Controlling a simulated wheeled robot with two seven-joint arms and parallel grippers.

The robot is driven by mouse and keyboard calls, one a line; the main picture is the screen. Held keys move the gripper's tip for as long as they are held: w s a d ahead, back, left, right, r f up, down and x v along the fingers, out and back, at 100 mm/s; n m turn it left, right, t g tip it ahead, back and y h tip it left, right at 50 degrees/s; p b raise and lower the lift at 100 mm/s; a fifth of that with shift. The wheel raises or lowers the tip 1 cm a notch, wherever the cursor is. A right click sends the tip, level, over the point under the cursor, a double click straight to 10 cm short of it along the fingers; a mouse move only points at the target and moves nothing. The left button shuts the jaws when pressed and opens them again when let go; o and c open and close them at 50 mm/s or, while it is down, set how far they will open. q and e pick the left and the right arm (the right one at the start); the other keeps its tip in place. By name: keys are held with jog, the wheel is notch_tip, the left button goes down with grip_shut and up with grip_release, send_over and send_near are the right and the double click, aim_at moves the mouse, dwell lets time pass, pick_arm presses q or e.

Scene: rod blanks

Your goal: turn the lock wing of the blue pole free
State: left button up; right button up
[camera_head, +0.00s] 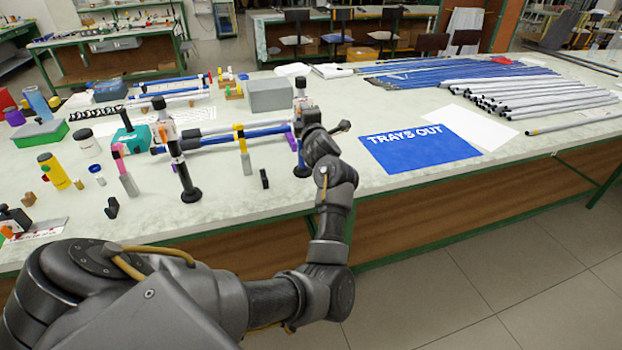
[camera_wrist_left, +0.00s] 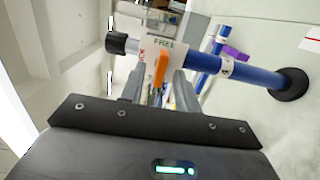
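The blue pole (camera_wrist_left: 240,73) has a black cap (camera_wrist_left: 116,43) at one end and a round black foot (camera_wrist_left: 289,84) at the other. A pale collar marked FREE (camera_wrist_left: 164,43) sits around it, with an orange lock wing (camera_wrist_left: 160,68) lying crosswise to the pole. My left gripper (camera_wrist_left: 158,76) is open at the collar, one finger on each side of the wing; contact cannot be told. In the head view the pole stands upright at the rack's right end, its black cap (camera_head: 300,83) on top, and my left gripper (camera_head: 309,128) partly covers it. My right gripper is out of view.
Tools and bottles crowd the left tabletop. A blue TRAYS OUT mat (camera_head: 420,148) and grey rods (camera_head: 540,95) lie right. The table's front edge is close.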

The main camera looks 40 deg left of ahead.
pick_arm(q)
jog(key=s+d+m+p, duration=0.7)
jog(key=d+m+p, duration=0.2)
jog(key=m+p, duration=0.85)
jog(key=s+d+f+m+h+b, duration=0.1)
jog(key=s+f+m+h+b, duration=0.1)
jog(key=f, duration=0.9)
jog(key=s+d+f+m+h+b, duration=0.2)
jog(key=f+m+b, duration=0.1)
jog(key=f, duration=0.8)
jog(key=s+d+f+m+h+b, duration=0.1)
jog(key=s+f+m+h+b, duration=0.1)
jog(key=f, duration=0.9)
jog(key=shift+d+f+m+g+b, duration=0.2)
jog(key=shift+f+m+g+b, duration=0.15)
jog(key=shift+m, duration=0.4)
